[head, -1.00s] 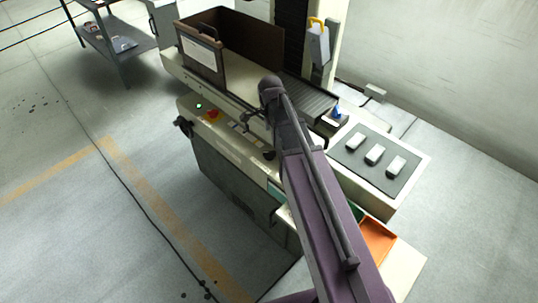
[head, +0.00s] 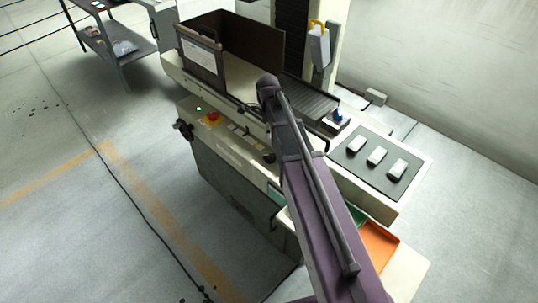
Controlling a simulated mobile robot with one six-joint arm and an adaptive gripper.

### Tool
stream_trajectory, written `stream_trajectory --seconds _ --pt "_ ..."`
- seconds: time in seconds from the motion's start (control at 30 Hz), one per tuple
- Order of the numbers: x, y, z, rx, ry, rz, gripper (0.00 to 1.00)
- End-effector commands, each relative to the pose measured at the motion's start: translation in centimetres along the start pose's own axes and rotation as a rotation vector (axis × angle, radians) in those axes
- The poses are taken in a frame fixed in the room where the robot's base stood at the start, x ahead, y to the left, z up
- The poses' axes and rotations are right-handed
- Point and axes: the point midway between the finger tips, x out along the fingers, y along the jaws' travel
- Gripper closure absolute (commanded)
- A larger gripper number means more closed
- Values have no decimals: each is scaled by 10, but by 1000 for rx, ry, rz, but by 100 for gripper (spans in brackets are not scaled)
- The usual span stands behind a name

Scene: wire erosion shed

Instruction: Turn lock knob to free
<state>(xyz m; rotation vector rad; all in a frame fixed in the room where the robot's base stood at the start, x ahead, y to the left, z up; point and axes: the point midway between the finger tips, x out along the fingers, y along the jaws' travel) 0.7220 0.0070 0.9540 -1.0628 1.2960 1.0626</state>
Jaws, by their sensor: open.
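A dark knob (head: 183,130) sticks out at the left end of the machine front. A small dark round knob (head: 269,157) sits on the front panel beside my arm. I cannot tell which is the lock knob, nor how either is turned. My arm reaches up from the bottom over the machine, and its dark rounded joint is the highest part that shows. My gripper is not visible; it seems hidden beyond the arm.
The machine (head: 236,165) has a red button (head: 212,118) on its panel and a brown-walled tank (head: 202,60). An orange tray (head: 379,246) lies at lower right. Floor is open at left.

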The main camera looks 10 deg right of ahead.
Motion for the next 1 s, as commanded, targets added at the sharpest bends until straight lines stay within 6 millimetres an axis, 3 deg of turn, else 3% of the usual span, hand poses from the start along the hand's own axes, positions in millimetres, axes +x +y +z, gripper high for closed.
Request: stream_trajectory --seconds 1.0 --pt "73 0 -1 0 0 0 40"
